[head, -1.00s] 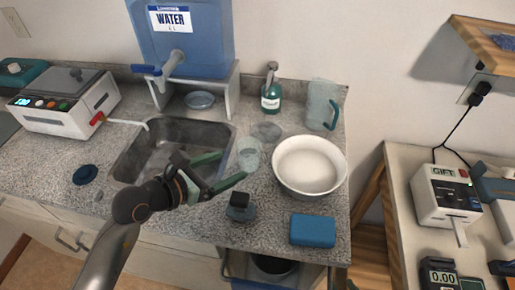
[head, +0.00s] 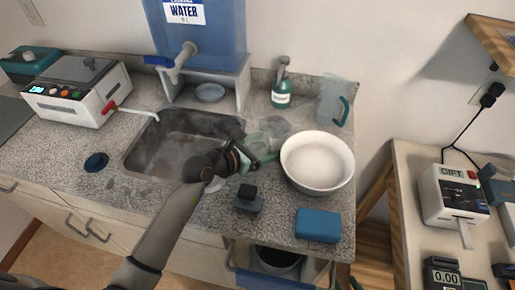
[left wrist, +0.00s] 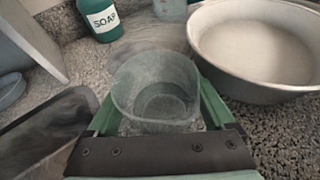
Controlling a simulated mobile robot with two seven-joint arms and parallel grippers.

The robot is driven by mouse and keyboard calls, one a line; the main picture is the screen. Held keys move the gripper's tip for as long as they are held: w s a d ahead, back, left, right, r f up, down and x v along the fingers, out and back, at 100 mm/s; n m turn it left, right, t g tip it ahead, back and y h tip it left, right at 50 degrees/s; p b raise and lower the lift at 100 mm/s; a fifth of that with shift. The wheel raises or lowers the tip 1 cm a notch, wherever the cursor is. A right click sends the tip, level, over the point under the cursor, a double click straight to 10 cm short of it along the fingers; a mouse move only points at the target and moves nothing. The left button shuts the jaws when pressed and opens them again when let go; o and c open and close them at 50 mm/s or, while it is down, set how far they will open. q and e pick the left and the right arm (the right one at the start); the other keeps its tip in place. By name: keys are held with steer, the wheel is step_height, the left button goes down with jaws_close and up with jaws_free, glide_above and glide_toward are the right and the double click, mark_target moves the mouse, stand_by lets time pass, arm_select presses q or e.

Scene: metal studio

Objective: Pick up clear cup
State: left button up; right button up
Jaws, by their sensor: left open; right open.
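The clear cup (head: 258,142) stands on the granite counter between the sink and the white bowl, partly hidden by my left gripper in the head view. In the left wrist view the cup (left wrist: 155,85) fills the middle, with its open rim facing up. My left gripper (left wrist: 158,108) is open, with one green finger on each side of the cup. I cannot tell whether either finger touches it. The left gripper also shows in the head view (head: 256,155). My right gripper is not in view.
The white bowl (head: 318,160) stands close to the right of the cup. A soap bottle (head: 281,88) and a clear pitcher (head: 332,100) are behind. The sink (head: 172,142) is left. A dark-capped bottle (head: 248,201) and a blue block (head: 318,225) lie nearer the front.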

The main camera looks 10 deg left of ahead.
arm_select(q)
steer(key=shift+w+d+f, duration=0.15)
steer(key=shift+w, duration=0.05)
steer(key=shift+c, duration=0.2)
steer(key=c, duration=1.1)
steer(key=shift+c, duration=0.3)
steer(key=shift+r, duration=0.2)
